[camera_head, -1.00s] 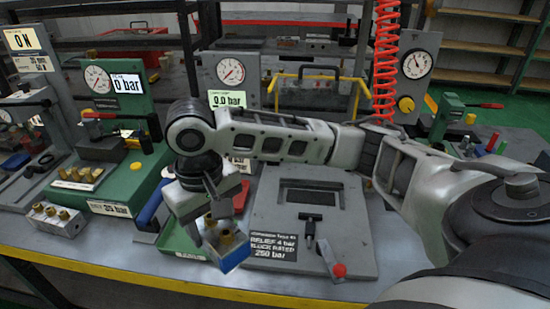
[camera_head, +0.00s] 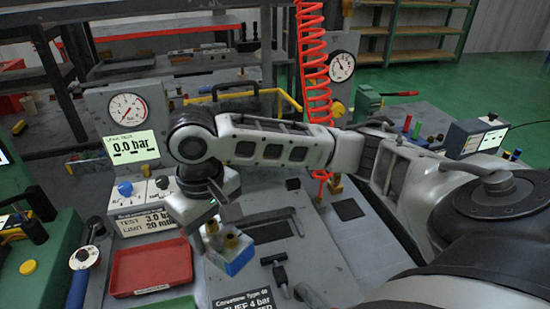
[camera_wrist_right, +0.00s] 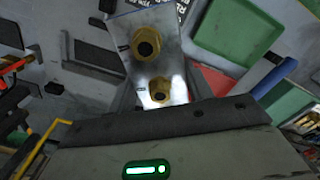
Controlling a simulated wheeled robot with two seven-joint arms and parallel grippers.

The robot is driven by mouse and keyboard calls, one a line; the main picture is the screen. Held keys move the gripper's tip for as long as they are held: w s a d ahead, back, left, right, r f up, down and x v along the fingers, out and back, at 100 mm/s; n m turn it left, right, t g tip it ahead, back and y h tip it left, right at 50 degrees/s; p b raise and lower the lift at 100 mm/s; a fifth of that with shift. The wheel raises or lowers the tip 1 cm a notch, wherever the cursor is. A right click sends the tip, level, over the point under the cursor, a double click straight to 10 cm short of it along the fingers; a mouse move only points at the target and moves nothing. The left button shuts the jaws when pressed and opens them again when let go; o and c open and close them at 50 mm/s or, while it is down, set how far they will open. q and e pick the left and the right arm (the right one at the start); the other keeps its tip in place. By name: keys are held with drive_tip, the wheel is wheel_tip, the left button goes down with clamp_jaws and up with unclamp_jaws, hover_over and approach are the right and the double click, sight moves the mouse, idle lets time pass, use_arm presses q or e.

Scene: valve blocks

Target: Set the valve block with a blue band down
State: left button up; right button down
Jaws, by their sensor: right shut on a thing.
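The valve block with a blue band (camera_head: 238,255) is a small grey metal block with two brass fittings on top and blue along its lower side. My right gripper (camera_head: 216,232) is shut on it and holds it tilted, to the right of the red tray. In the right wrist view the block (camera_wrist_right: 172,72) sits between the fingers with both brass ports facing the camera; its blue band is not clear there. Whether it touches anything below cannot be told. My left gripper is not in view.
A red tray (camera_head: 122,275) lies left of the block, with a green tray (camera_head: 165,304) nearer the front. A grey panel (camera_head: 325,265) with a black T-handle (camera_head: 279,270) lies right of it. A gauge stand (camera_head: 124,108) reading 0.0 bar stands behind. A red coiled hose (camera_head: 314,70) hangs behind my arm.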

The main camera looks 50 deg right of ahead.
drive_tip(key=s+d+r+n+p, duration=0.2)
drive_tip(key=s+d+n, duration=0.7)
drive_tip(key=s+n, duration=0.25)
drive_tip(key=shift+m, duration=0.25)
drive_tip(key=w+d+f, duration=0.1)
drive_tip(key=w+f, duration=0.1)
drive_tip(key=w, duration=0.2)
drive_tip(key=w+d+f, duration=0.1)
drive_tip(key=w+f, duration=0.2)
drive_tip(key=w, duration=0.1)
drive_tip(key=w+d+f, duration=0.2)
drive_tip(key=w+f, duration=0.1)
drive_tip(key=w, duration=0.1)
drive_tip(key=shift+f, duration=0.2)
drive_tip(key=shift+w+d+f, duration=0.25)
drive_tip(key=shift+w+f, duration=0.15)
drive_tip(key=shift+f, duration=0.15)
wheel_tip(320, 180, down, 3)
drive_tip(key=shift+w+f+p, duration=0.1)
drive_tip(key=shift+p, duration=0.2)
drive_tip(key=shift+f, duration=0.35)
drive_tip(key=c, duration=0.6)
unclamp_jaws()
drive_tip(key=shift+s+a+f, duration=0.1)
drive_tip(key=shift+s+f, duration=0.1)
drive_tip(key=shift+s, duration=0.1)
